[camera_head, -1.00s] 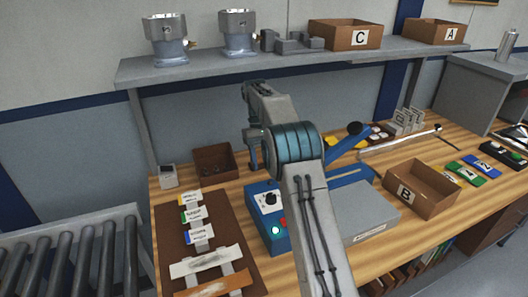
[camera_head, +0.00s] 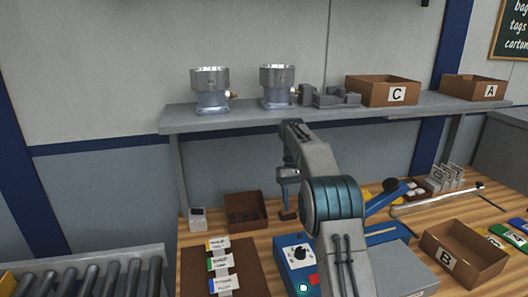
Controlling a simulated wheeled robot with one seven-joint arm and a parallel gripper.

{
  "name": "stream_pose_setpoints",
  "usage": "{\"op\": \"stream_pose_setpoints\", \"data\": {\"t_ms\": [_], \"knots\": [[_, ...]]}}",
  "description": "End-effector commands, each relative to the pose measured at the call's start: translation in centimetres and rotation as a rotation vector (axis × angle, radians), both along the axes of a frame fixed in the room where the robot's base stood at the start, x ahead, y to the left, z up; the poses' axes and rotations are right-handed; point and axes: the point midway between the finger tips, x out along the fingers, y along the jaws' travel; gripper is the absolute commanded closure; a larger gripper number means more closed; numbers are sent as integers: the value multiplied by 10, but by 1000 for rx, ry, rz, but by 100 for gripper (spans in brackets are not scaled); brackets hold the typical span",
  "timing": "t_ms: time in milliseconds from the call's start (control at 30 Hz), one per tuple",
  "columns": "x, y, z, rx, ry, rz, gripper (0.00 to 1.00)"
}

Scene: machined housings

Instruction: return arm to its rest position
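My arm (camera_head: 338,205) rises from the bottom of the head view, bends at a blue-banded joint, and reaches up toward the shelf front. Its far end folds downward, and my gripper (camera_head: 288,214) hangs low over the back of the wooden bench, right of a dark brown open box (camera_head: 245,210). The gripper is small and dark here; its fingers cannot be made out, nor whether anything is between them.
Above, a grey shelf (camera_head: 240,119) carries two metal housings (camera_head: 211,90) (camera_head: 277,87), grey blocks (camera_head: 330,97) and cartons C (camera_head: 383,90) and A (camera_head: 473,88). Carton B (camera_head: 463,254) and a blue control box (camera_head: 296,262) stand on the bench. A roller conveyor (camera_head: 90,280) is at left.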

Motion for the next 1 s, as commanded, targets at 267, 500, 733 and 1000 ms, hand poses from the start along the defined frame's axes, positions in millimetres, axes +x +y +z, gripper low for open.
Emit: {"op": "stream_pose_setpoints", "data": {"t_ms": [267, 500, 733, 1000], "knots": [[-49, -5, 51, 12, -129, -31, 45], [-105, -8, 78, 23, -242, -60, 45], [-167, -9, 88, 34, -349, -87, 45], [-246, -9, 78, 46, -475, -120, 45]]}}
